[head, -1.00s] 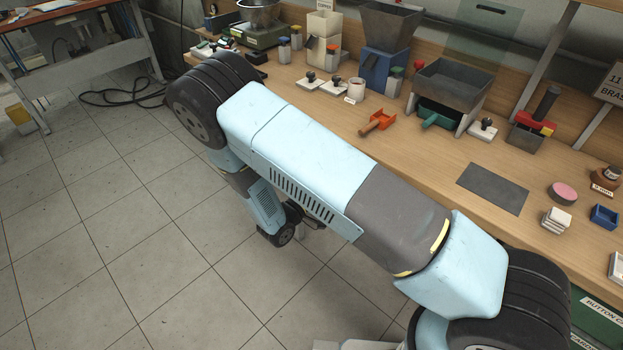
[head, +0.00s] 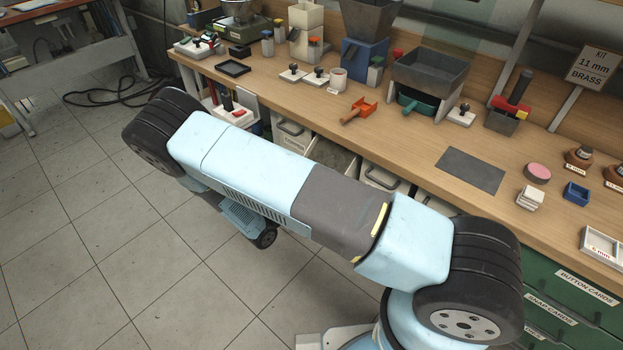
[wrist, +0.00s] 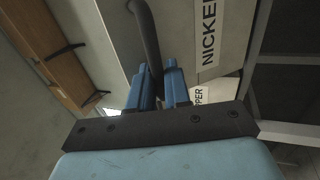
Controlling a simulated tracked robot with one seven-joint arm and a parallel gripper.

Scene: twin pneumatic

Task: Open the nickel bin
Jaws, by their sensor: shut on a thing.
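In the wrist view, my gripper (wrist: 158,84) has its blue fingers shut on the dark curved handle (wrist: 150,35) of a grey bin. The front of the nickel bin (wrist: 180,25) carries a white label, cut off at the picture edge, reading "NICKE". In the head view, a grey bin (head: 334,156) under the bench stands out with its top open and its inside showing. My arm hides its front and my gripper there. Its label cannot be read in that view.
Other grey bins (head: 291,131) with handles sit under the bench (head: 400,150) on both sides. Green drawers (head: 560,300) are at lower right. A second label, partly reading "PPER", shows in the wrist view (wrist: 199,98). The tiled floor (head: 90,240) at left is clear.

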